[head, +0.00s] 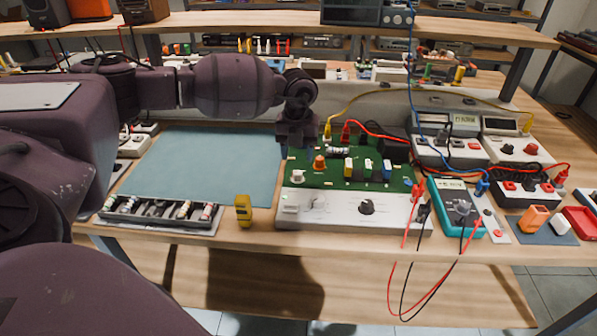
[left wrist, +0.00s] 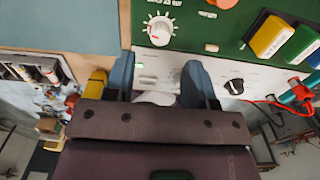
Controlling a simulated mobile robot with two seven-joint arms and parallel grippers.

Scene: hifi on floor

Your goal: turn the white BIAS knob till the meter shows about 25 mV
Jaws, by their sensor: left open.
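A white knob (head: 298,177) stands at the left of the green circuit board (head: 334,180). In the left wrist view the white knob (left wrist: 160,30) sits inside a printed dial scale; its label is too small to read. My left gripper (head: 297,146) points down above the board's left back edge in the head view. In the left wrist view its open fingers (left wrist: 159,78) have nothing between them and are apart from the white knob. The teal handheld meter (head: 437,196) lies right of the board; its display (head: 453,184) is unreadable. My right gripper is not in view.
An orange knob (head: 319,162) is beside the white one. A black knob (head: 366,206) is on the white front panel (head: 338,217). Red and black leads hang near the meter. A yellow block (head: 243,211) stands left of the panel. The blue mat (head: 205,165) is clear.

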